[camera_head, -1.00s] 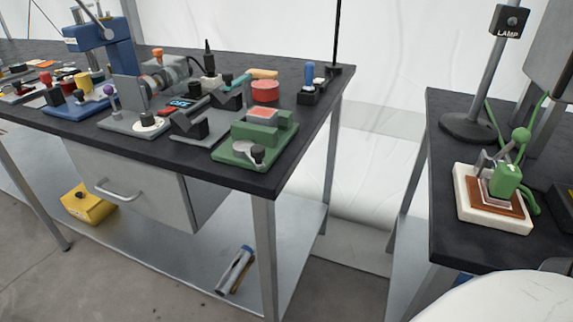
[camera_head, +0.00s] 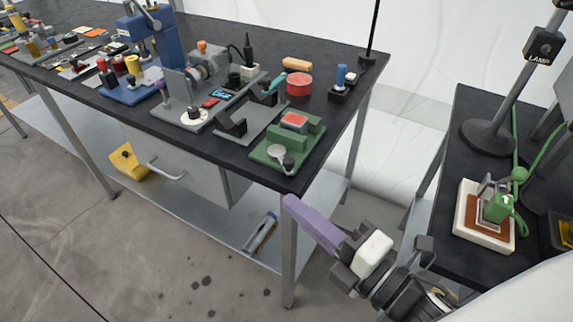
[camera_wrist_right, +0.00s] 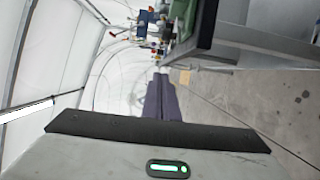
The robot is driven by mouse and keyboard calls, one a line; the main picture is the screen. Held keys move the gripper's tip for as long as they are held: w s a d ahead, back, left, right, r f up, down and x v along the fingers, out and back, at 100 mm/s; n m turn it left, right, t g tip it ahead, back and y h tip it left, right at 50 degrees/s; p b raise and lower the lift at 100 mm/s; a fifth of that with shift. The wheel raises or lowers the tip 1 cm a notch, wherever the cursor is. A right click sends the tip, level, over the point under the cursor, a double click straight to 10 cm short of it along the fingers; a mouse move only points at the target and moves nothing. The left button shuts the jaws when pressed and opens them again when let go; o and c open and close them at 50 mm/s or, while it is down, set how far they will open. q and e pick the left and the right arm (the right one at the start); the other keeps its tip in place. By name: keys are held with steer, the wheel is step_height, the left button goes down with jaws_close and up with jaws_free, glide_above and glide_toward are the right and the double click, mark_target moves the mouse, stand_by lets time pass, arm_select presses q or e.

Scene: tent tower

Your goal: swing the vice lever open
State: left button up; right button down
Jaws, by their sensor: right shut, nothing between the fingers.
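The green vice (camera_head: 288,143) sits at the near right corner of the dark-topped workbench, with a red-topped block (camera_head: 294,120) between its jaws. At its front are a pale round disc (camera_head: 276,152) and a lever with a black knob (camera_head: 288,163), close to the bench edge. My right gripper (camera_head: 290,203) has long purple fingers, pressed together and empty. In the head view it is in front of the bench corner, below the vice, apart from it. In the right wrist view the purple fingers (camera_wrist_right: 160,78) point ahead, with the bench to their upper right. My left gripper is out of view.
The bench top (camera_head: 245,165) carries several fixtures left of the vice, a red round tin (camera_head: 299,84) and a blue-handled switch (camera_head: 341,76) behind it. A second table (camera_head: 455,130) with a lamp (camera_head: 488,130) stands right, across a gap. A bench leg (camera_head: 288,260) stands below the corner.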

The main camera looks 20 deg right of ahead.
mark_target(290, 175)
steer(key=p+x, duration=0.2)
steer(key=x, duration=0.7)
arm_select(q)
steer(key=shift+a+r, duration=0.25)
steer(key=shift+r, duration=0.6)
arm_select(e)
steer(key=d, duration=0.4)
steer(key=shift+s+d+f, duration=0.1)
steer(key=shift+s, duration=0.05)
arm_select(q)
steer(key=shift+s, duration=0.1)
arm_select(e)
steer(key=shift+d, duration=0.1)
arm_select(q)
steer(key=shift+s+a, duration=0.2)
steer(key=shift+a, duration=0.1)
arm_select(e)
steer(key=shift+d+n+g+y, duration=0.3)
steer(key=shift+n+y, duration=0.1)
steer(key=shift+y, duration=0.2)
